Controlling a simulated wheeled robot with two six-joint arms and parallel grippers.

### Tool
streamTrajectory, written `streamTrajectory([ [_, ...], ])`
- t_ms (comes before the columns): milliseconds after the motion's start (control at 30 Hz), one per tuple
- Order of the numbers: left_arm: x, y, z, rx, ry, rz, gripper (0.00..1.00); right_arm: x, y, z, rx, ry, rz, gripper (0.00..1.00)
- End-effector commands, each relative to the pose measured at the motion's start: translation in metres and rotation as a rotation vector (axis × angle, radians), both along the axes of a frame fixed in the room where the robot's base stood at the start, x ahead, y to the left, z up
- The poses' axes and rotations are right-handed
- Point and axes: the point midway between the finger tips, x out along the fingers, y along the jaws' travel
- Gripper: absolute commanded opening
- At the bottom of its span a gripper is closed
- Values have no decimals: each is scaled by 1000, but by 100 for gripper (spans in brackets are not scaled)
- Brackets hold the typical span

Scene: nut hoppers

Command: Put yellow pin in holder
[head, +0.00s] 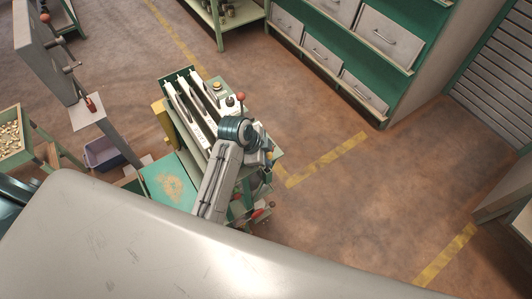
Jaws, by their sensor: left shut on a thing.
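My left gripper (265,155) is small in the head view, beyond the dark wrist of my grey arm, at the right side of a green machine (178,76). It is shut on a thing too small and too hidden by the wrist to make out. I cannot pick out the yellow pin for certain, nor tell which part is its holder. The machine has long white channels (190,110) and a panel with a yellow button (217,86) and a red-knobbed lever (240,97). My right gripper is not in view.
A worn green tabletop (172,184) adjoins the machine's near side. Red-handled parts (261,213) sit low at its right. A purple bin (102,153) and a tray of brass-coloured pieces (10,138) are at left. Green shelving with grey drawers (385,38) stands behind. Floor at right is clear.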

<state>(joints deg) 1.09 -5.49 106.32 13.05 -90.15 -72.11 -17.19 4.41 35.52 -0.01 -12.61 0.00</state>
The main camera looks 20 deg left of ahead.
Motion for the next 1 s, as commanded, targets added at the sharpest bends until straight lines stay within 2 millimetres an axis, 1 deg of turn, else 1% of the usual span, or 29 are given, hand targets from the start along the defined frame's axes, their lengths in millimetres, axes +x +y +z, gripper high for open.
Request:
streamTrajectory([
  [1000,0,0,-31,0,-1,0,5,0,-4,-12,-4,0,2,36],
])
